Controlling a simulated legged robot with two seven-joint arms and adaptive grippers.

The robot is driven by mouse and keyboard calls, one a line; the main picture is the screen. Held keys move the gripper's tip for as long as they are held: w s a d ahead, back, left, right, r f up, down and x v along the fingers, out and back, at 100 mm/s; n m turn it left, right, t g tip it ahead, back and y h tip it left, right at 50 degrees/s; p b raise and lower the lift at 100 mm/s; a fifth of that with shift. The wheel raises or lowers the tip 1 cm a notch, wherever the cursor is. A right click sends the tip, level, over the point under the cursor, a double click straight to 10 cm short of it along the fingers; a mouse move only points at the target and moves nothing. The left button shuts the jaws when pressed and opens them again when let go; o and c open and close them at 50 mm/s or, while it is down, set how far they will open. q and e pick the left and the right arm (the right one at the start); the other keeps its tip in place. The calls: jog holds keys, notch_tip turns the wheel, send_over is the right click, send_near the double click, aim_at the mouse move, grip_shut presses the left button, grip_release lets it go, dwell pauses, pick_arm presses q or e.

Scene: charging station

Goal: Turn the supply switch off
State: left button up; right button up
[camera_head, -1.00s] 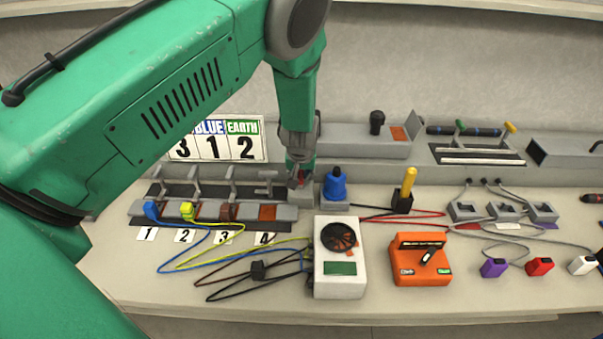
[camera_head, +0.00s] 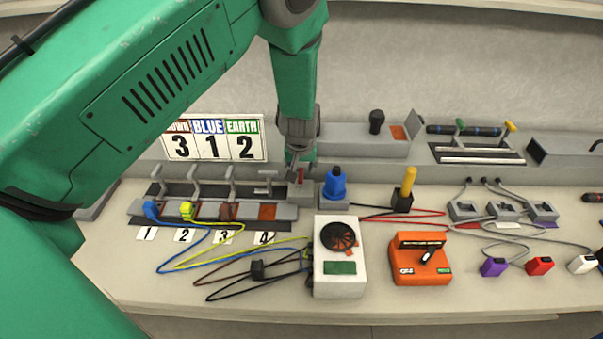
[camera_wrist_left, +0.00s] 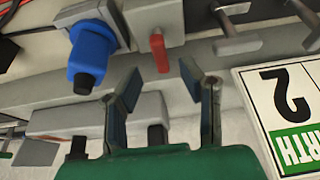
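A small red lever (camera_wrist_left: 158,52) on a grey block shows in the left wrist view; it looks like the supply switch. In the head view it is a small red spot (camera_head: 301,175) just left of the blue knob, partly covered by my gripper. My left gripper (camera_wrist_left: 163,74) is open, and its two fingertips are on either side of the red lever's line, a short way from it. Nothing is between the fingers. In the head view the left gripper (camera_head: 299,160) hangs just above and behind the lever. My right gripper is not in view.
The blue knob (camera_head: 334,184) stands close to the right of the lever. A row of grey clamp levers (camera_head: 230,188) with wires lies to the left. A white fan box (camera_head: 340,280) and an orange switch box (camera_head: 421,271) stand in front.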

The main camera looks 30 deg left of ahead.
pick_arm(q)
jog(key=v, duration=0.7)
jog(key=shift+s+d+r, duration=0.2)
jog(key=shift+s+r, duration=0.05)
jog(key=shift+r, duration=0.05)
